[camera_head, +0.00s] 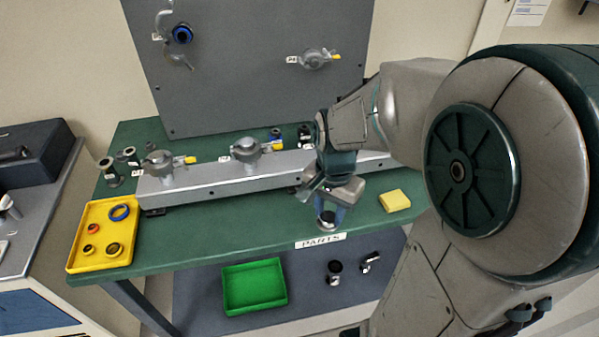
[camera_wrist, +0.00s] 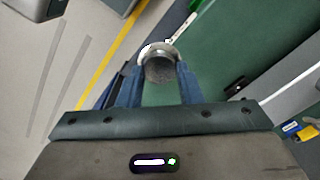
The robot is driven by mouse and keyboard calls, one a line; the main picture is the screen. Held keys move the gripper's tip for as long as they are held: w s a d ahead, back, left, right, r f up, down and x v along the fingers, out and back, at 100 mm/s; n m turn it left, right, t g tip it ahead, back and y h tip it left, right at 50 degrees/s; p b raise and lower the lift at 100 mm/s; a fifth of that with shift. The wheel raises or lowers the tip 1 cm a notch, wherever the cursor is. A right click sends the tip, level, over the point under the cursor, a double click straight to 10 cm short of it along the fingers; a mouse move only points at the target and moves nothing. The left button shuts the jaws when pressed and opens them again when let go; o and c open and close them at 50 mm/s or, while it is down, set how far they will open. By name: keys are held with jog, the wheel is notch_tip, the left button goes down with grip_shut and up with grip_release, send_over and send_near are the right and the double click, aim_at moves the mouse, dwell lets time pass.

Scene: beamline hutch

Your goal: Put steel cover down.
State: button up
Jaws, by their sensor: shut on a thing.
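My gripper (camera_head: 328,217) is over the front part of the green table (camera_head: 220,238), just behind the "PARTS" label. Its two blue fingers are shut on a round grey metal piece, the steel cover (camera_wrist: 160,68), which shows between the fingertips in the wrist view. In the head view the steel cover is mostly hidden by my gripper. I cannot tell whether the cover touches the table.
A yellow tray (camera_head: 75,251) with rings stands at the table's left end. A yellow block (camera_head: 394,200) lies right of my gripper. A metal rail (camera_head: 205,182) with valves runs behind. A green tray (camera_head: 253,287) and small metal parts sit on the lower shelf.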

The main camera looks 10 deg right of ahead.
jog(key=w+f, duration=0.1)
jog(key=w, duration=0.1)
jog(key=w+a+f, duration=0.1)
jog(key=w+f, duration=0.1)
jog(key=w, duration=0.1)
jog(key=w+f+p, duration=0.1)
jog(key=w, duration=0.1)
jog(key=shift+w+a+f, duration=0.25)
jog(key=shift+f, duration=0.05)
jog(key=shift+f+p, duration=0.35)
jog(key=shift+f, duration=1.7)
jog(key=o, duration=1.1)
jog(key=shift+c, duration=0.2)
notch_tip(320, 180, up, 12)
jog(key=s+r+n, duration=0.1)
jog(key=s, duration=0.1)
jog(key=s+r+n+t, duration=0.1)
jog(key=s, duration=0.1)
jog(key=s+r+n, duration=0.2)
jog(key=shift+s+r+t+b, duration=0.1)
jog(key=shift+s+t+b, duration=0.2)
jog(key=shift+s, duration=0.05)
jog(key=s+r+n+t, duration=0.1)
jog(key=s+n, duration=0.4)
jog(key=s, duration=0.2)
jog(key=shift+s+t, duration=0.35)
jog(key=shift+t, duration=0.05)
